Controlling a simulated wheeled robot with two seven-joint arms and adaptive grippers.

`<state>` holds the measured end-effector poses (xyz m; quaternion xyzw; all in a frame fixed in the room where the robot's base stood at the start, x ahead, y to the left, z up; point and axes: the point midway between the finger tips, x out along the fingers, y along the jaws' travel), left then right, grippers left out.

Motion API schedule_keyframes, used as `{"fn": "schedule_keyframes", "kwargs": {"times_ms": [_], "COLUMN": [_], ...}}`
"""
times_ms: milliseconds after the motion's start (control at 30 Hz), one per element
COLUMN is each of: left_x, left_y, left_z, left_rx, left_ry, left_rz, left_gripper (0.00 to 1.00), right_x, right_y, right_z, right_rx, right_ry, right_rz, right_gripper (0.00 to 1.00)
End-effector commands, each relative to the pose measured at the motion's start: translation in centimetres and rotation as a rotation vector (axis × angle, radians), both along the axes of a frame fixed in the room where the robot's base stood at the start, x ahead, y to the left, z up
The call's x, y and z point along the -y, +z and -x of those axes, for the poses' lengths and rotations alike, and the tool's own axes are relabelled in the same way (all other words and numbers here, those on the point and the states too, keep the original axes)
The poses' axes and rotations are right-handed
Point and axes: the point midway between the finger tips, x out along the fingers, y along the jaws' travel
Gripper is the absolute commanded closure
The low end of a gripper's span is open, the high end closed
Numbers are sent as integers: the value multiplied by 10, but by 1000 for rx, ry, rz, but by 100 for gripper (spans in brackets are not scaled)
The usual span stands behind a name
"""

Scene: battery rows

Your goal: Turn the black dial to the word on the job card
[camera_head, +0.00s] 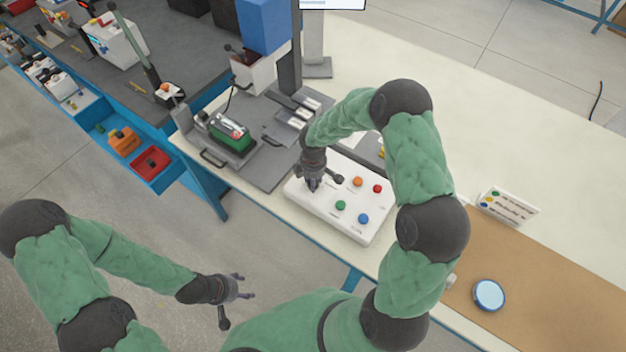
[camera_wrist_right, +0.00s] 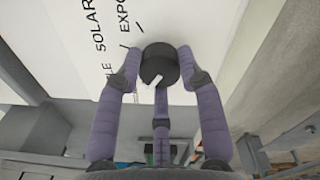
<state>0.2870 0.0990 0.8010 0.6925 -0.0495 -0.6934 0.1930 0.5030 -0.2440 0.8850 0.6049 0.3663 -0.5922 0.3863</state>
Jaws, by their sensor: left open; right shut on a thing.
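The black dial (camera_wrist_right: 160,64) sits on the white panel in the right wrist view. A short white mark on it points down and left in that view. My right gripper (camera_wrist_right: 159,75) is shut on the dial, with fingers on both sides and one below. Partly cut-off printed words, including "SOLAR" and "EXPO", show beside it. In the head view my right gripper (camera_head: 313,184) is over the left part of the white control box (camera_head: 310,203) and hides the dial. A standing card (camera_head: 508,207) has text too small to read. My left gripper (camera_head: 236,288) is open and empty.
The box has orange, red, green and blue buttons (camera_head: 341,205). A grey plate with a green device (camera_head: 230,133) lies to its left. A round blue-rimmed object (camera_head: 489,295) lies on the brown mat (camera_head: 560,290). The pale table behind is mostly clear.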

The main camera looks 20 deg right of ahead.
Motion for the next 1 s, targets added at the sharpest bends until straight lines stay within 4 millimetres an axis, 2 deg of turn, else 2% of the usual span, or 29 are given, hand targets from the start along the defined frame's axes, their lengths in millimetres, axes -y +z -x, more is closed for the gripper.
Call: {"fn": "schedule_keyframes", "kwargs": {"times_ms": [167,200,233,267,667,867,1000], "left_x": [0,0,0,0,0,0,0], "left_y": [0,0,0,0,0,0,0], "left_z": [0,0,0,0,0,0,0], "left_rx": [0,0,0,0,0,0,0], "left_ry": [0,0,0,0,0,0,0], "left_rz": [0,0,0,0,0,0,0], "left_gripper": [42,42,42,42,42,42,42], "right_x": [0,0,0,0,0,0,0], "right_y": [-1,-1,-1,-1,4,32,61], "right_z": [1,1,1,1,0,0,1], "right_rx": [-3,-3,-3,-3,0,4,4], "right_ry": [2,2,2,1,0,0,-1], "right_rz": [1,1,1,1,1,2,2], "right_gripper": [95,51,42,38,38,38,38]}}
